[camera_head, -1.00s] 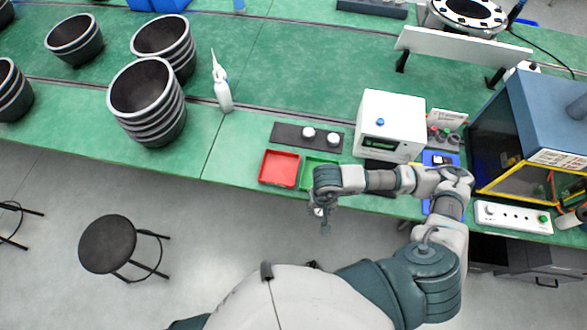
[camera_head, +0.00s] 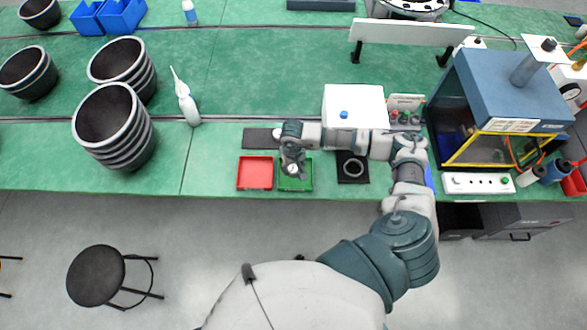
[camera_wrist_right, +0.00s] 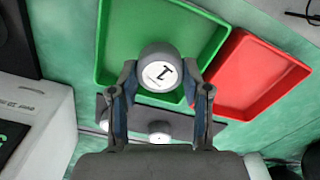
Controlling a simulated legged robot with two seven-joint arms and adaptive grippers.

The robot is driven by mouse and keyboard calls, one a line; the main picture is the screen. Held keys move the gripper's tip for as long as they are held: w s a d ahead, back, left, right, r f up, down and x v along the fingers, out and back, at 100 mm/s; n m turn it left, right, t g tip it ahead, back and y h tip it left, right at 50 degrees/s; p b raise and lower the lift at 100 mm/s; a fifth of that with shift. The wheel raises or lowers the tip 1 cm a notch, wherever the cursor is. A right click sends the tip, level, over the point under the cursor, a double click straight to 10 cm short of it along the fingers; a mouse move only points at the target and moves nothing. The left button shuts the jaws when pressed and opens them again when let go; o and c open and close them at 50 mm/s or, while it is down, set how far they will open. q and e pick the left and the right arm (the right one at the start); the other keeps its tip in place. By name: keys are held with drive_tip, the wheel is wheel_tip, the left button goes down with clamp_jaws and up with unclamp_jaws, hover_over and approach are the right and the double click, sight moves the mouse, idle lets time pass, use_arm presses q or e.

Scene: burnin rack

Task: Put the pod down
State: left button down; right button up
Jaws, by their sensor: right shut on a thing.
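The pod (camera_wrist_right: 160,73) is a small round white-topped piece with a dark mark on its top, in the right wrist view. My right gripper (camera_head: 292,168) is shut on it, with one finger on each side. In the head view the pod and gripper are over the green tray (camera_head: 306,185); the tray also shows in the right wrist view (camera_wrist_right: 112,40). I cannot tell whether the pod touches the tray floor. The red tray (camera_head: 255,173) is beside the green one and looks empty. My left gripper is not in view.
A dark strip (camera_head: 258,138) lies behind the trays, with a white pod on it in the wrist view (camera_wrist_right: 160,128).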

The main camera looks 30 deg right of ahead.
sight(297, 169)
wheel_tip(297, 169, down, 2)
drive_tip(key=shift+f, duration=0.15)
drive_tip(key=shift+d+f, duration=0.2)
drive_tip(key=shift+d, duration=0.35)
drive_tip(key=o, duration=0.7)
drive_tip(key=shift+d, duration=0.15)
drive_tip(key=o, duration=0.4)
drive_tip(key=shift+d+f, duration=0.1)
drive_tip(key=shift+c, duration=0.2)
drive_tip(key=shift+a+r, duration=0.25)
drive_tip(key=shift+a, duration=0.25)
drive_tip(key=shift+a+r, duration=0.1)
drive_tip(key=shift+r, duration=0.25)
drive_tip(key=r, duration=0.3)
drive_tip(key=r+b, duration=0.1)
drive_tip(key=r, duration=0.3)
drive_tip(key=d+r, duration=0.1)
drive_tip(key=r, duration=0.2)
drive_tip(key=shift+r, duration=0.2)
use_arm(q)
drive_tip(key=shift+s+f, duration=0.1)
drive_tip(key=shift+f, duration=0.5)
use_arm(e)
drive_tip(key=shift+a+r, duration=0.35)
drive_tip(key=shift+a, duration=0.05)
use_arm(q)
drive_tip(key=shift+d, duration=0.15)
